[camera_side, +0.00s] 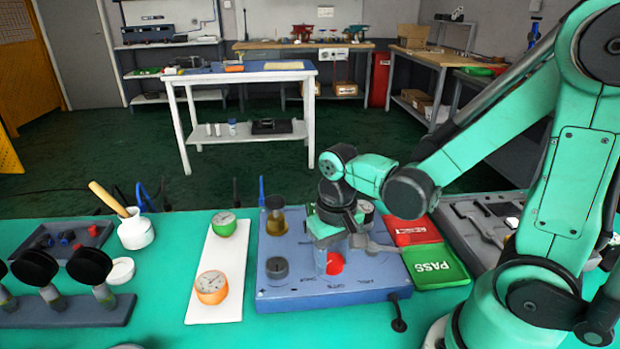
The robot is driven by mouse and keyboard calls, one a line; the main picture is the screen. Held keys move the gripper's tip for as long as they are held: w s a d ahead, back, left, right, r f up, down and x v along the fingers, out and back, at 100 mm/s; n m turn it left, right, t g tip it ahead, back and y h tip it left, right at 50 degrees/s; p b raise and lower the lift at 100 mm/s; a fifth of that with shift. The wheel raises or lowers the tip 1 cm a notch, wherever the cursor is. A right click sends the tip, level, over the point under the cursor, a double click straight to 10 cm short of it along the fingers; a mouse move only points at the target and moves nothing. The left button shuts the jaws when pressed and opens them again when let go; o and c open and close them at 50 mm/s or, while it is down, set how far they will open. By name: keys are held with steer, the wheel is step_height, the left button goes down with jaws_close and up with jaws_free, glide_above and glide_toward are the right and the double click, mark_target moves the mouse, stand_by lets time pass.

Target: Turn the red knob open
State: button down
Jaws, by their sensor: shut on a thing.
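The red knob (335,264) is on the top of the blue-grey valve positioner panel (290,297), right of its middle. My gripper (329,258) reaches down over the knob from above and is shut on it. The hand and fingers cover part of the knob, so its exact pointing direction cannot be read. The panel has small printed labels along its front, too small to read surely.
A dark grey knob (277,268) and an amber cylinder (276,222) are left on the panel. A white board (214,312) holds green and orange gauges. A green PASS card (436,266) and a red card (408,231) lie right of the panel. A black plug (399,325) projects in front.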

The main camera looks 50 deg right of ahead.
mark_target(334, 259)
steer(key=n, duration=0.5)
steer(key=shift+n, duration=0.3)
steer(key=n, duration=0.5)
steer(key=shift+d, duration=0.1)
steer(key=shift+n, duration=0.4)
steer(key=shift+c, duration=1.7)
jaws_free()
steer(key=shift+r, duration=2.8)
